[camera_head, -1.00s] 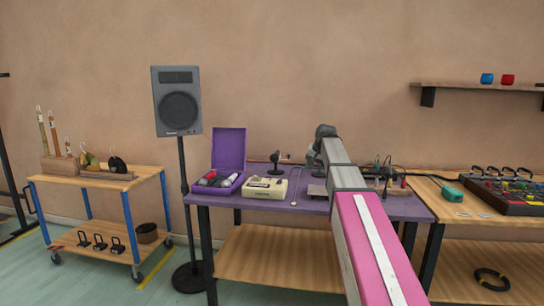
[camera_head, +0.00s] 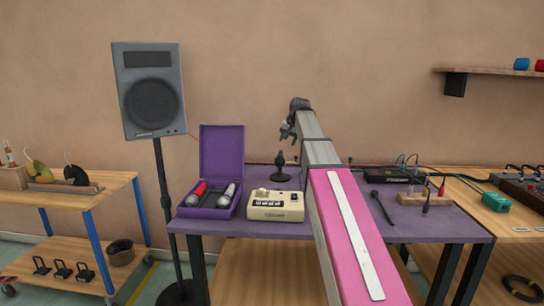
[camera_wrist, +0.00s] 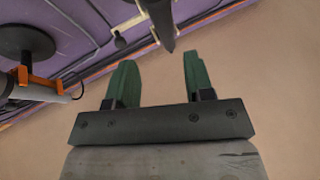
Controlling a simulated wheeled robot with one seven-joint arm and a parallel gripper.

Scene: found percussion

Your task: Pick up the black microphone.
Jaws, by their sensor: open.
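A long dark object (camera_head: 381,205) with a rounder far end lies on the purple table right of my arm and looks like a black microphone. A second small black object (camera_head: 280,158), also microphone-like, stands upright on a round base behind the cream box; I cannot tell for certain which is the black microphone. My gripper (camera_head: 287,133) is in the air just above the upright one, apart from it. In the wrist view its green fingers (camera_wrist: 158,78) are spread and empty. A round black base (camera_wrist: 25,38) and a dark rod (camera_wrist: 160,20) show there beyond the fingers.
A purple open case (camera_head: 222,152) with red and silver-headed microphones and a cream box (camera_head: 276,206) stand on the left of the purple table (camera_head: 440,230). A speaker (camera_head: 150,90) on a stand is at left. A wooden block with plugs (camera_head: 425,198) is at right. My arm hides the table's middle.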

